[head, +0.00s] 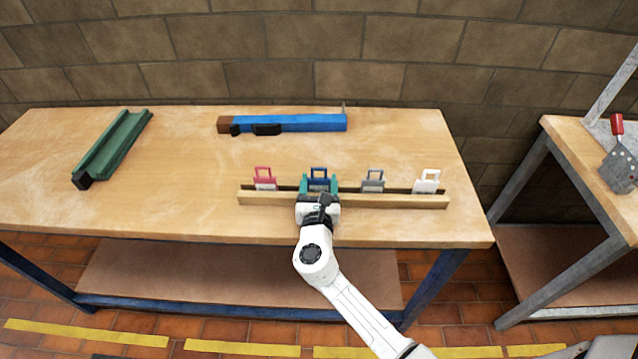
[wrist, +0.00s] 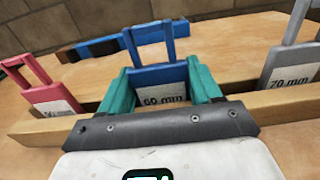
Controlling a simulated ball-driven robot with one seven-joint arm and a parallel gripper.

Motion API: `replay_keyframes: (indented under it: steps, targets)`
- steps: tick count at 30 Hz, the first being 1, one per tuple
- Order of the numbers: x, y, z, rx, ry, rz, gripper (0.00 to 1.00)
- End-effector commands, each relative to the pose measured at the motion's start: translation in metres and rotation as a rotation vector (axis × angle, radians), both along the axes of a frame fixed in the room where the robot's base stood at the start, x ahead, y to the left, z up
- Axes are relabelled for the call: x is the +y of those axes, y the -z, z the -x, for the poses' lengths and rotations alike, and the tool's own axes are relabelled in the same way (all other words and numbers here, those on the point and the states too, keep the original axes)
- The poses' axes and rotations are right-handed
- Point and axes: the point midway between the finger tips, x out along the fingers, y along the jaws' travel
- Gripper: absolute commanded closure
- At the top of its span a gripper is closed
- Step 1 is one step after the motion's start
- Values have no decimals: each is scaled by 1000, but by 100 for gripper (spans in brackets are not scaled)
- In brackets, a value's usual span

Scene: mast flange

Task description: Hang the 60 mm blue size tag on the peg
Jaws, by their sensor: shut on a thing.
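The blue size tag (head: 319,173), with a loop handle on top, stands upright in the wooden rack (head: 400,201). In the wrist view the blue tag (wrist: 150,76) has a white label reading 60 mm. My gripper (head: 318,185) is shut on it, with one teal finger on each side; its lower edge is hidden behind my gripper. A thin upright pin (head: 343,108) rises at the right end of a blue bar at the back of the table. I cannot tell for certain whether it is the peg.
A red tag (head: 264,179) stands left of the blue one; a grey tag (head: 373,181) and a white tag (head: 427,182) stand to its right. A green channel (head: 112,145) lies at left, the blue bar (head: 300,123) behind. Bare tabletop separates rack and bar.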

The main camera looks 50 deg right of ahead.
Motion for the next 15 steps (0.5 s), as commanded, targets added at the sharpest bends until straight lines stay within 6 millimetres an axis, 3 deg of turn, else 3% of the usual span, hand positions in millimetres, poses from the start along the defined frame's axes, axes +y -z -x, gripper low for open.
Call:
replay_keyframes:
  steps: [3,15]
  targets:
    - [0,0,0,0,0,0,67]
    - [0,-20,0,0,0,0,67]
